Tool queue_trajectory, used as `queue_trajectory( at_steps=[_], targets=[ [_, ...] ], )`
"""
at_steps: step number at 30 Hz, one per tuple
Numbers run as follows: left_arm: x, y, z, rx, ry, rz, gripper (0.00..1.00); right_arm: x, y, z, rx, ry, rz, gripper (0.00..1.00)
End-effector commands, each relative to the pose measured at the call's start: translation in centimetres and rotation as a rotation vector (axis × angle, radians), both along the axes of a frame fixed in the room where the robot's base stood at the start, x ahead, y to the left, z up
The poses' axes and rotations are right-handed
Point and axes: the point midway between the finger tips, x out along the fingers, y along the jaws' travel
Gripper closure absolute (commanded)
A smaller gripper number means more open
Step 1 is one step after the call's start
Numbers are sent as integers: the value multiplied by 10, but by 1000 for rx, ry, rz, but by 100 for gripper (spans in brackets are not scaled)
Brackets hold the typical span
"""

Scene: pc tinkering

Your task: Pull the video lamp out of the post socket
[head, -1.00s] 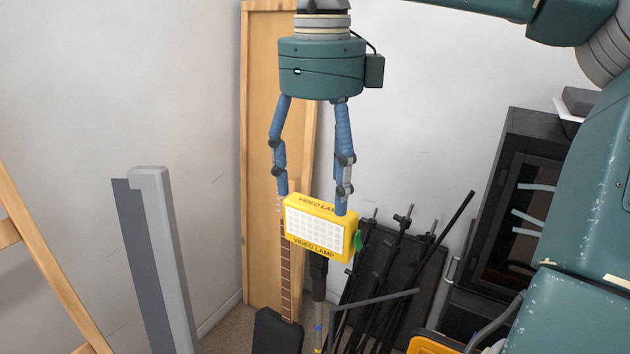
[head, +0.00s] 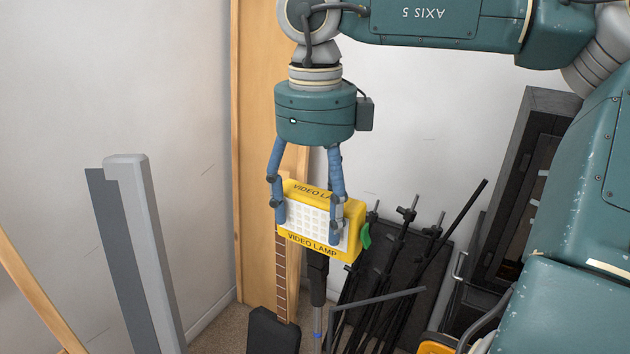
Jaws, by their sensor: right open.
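The yellow video lamp (head: 320,251) has a white light panel facing me and a green knob on its right side. It sits upright on top of a dark post (head: 317,284); the socket joint under the lamp is partly hidden by the lamp. My right gripper (head: 308,228) points down from above, open, with its two blue fingers in front of or alongside the lamp near its left and right ends. I cannot tell whether they touch it. My left gripper is not in view.
Several black stands (head: 395,265) lean against a dark panel right of the lamp. A guitar-like neck (head: 281,275) rises behind the post. A grey upright bar (head: 147,250) stands at left, and a black cabinet (head: 518,190) at right.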

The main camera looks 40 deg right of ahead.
Motion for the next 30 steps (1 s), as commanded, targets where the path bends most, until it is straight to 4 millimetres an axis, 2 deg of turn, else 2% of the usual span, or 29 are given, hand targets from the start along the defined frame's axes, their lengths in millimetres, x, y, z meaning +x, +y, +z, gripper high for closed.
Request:
queue_trajectory(
  at_steps=[6,10,15,22,30],
  targets=[
    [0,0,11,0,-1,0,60,-1,0,-35,1,3,1,30],
    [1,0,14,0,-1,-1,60,0,0,-48,1,2,0,30],
    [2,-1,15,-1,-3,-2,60,0,0,-56,0,0,-1,30],
    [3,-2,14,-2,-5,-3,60,0,0,-57,0,-1,-1,30],
    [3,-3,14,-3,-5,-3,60,0,0,-56,0,-1,-1,84]
  ],
)
